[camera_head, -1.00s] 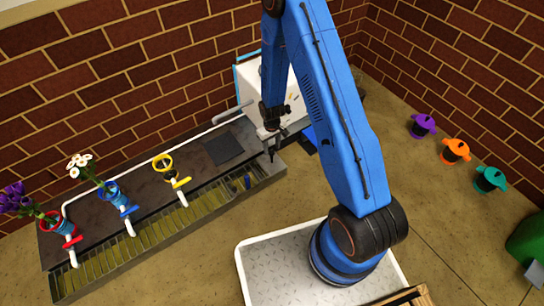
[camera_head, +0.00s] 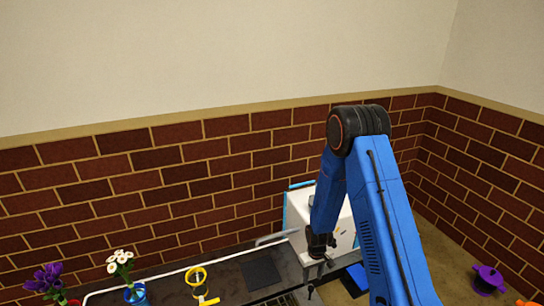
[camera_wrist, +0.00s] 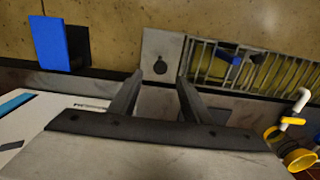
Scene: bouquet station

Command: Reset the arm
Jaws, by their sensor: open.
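My gripper (camera_wrist: 157,84) is open and empty in the wrist view, its two dark fingers apart above the edge of the station. In the head view my gripper (camera_head: 312,284) hangs pointing down from my blue arm, in front of the white box (camera_head: 345,222). The fingers are small in the head view.
A yellow-ringed holder (camera_head: 197,277), white flowers (camera_head: 120,262) in a blue holder (camera_head: 135,293) and purple flowers (camera_head: 46,278) line the dark counter (camera_head: 228,277). A purple item (camera_head: 488,279) stands on the floor at right. The wrist view shows a slatted grate (camera_wrist: 280,72) and a blue block (camera_wrist: 55,45).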

